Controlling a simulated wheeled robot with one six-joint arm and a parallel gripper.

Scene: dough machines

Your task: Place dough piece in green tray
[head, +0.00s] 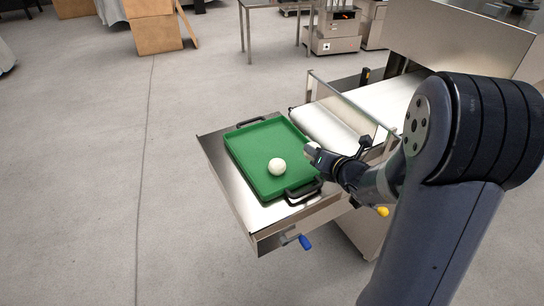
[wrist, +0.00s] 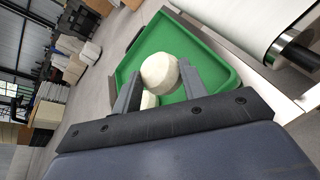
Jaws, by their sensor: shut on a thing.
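The green tray (head: 258,143) lies on a steel shelf with its black handles at two ends. One round white dough piece (head: 277,166) rests in its near half. My gripper (head: 314,154) is over the tray's right edge, shut on another pale dough piece (wrist: 160,72). In the wrist view this piece sits between the two fingertips (wrist: 158,80), with the green tray floor (wrist: 180,40) behind it. A second pale piece (wrist: 148,101) shows partly below it, between the fingers. The exact height of the held piece above the tray is hard to tell.
The white conveyor belt (head: 335,128) with a clear guard (head: 345,105) stands right beside the tray. A blue-handled lever (head: 304,242) sticks out under the steel shelf (head: 225,165). The far left part of the tray is clear.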

